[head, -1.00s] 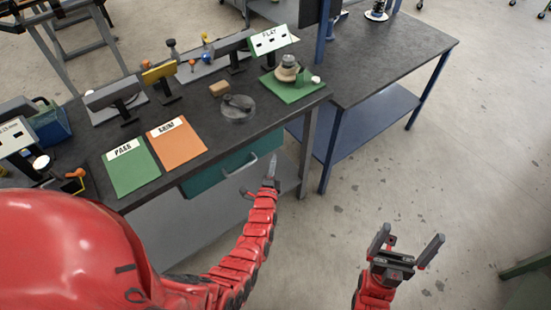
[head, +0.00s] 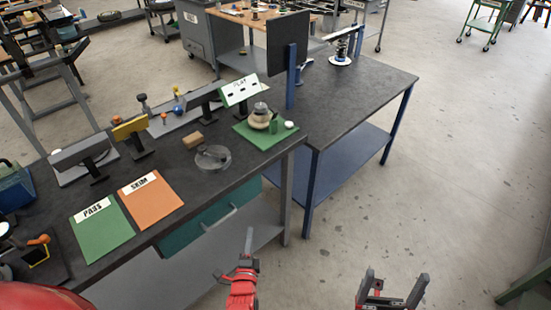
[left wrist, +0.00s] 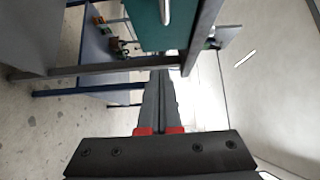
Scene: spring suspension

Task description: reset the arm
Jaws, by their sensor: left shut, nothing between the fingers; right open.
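My left gripper (head: 246,252) is in front of the workbench, below its top and near the teal drawer (head: 197,226). Its fingers are together with nothing between them, and they also show shut in the left wrist view (left wrist: 161,98). My right gripper (head: 392,287) is at the bottom right of the head view over bare floor, with its two fingers apart and nothing between them. Neither gripper touches the bench in the head view.
The dark workbench (head: 190,165) carries a green PASS mat (head: 102,232), an orange SKIM mat (head: 150,202), a round clear dish (head: 213,158) and a green plate (head: 255,137) with parts. A second bench (head: 350,95) adjoins it.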

